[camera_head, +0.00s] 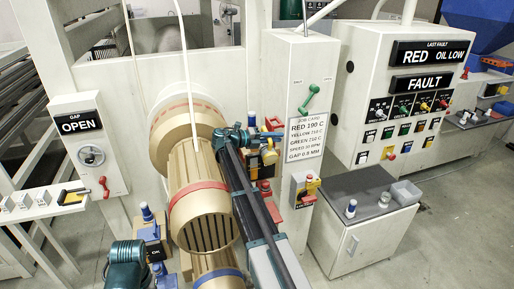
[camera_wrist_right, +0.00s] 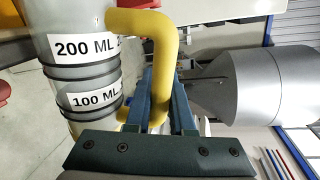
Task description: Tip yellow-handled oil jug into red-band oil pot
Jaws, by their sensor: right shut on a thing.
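The oil jug (camera_wrist_right: 85,50) is a clear grey cylinder with 200 ML and 100 ML labels and a yellow handle (camera_wrist_right: 158,60). My right gripper (camera_wrist_right: 160,105) is shut on that handle in the right wrist view. In the head view my right gripper (camera_head: 256,138) is at mid-picture, beside the white post, and hides part of the jug. A tan motor-like drum (camera_head: 203,212) with a red band lies left of my right arm. I cannot make out the red-band oil pot for sure. My left gripper's fingers do not show.
The job card (camera_head: 305,138) hangs on the white post right of the gripper. A low cabinet (camera_head: 335,200) with a grey top stands at right. The control panel (camera_head: 405,95) reads RED OIL LOW. A silver cylinder (camera_wrist_right: 270,85) is at right in the wrist view.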

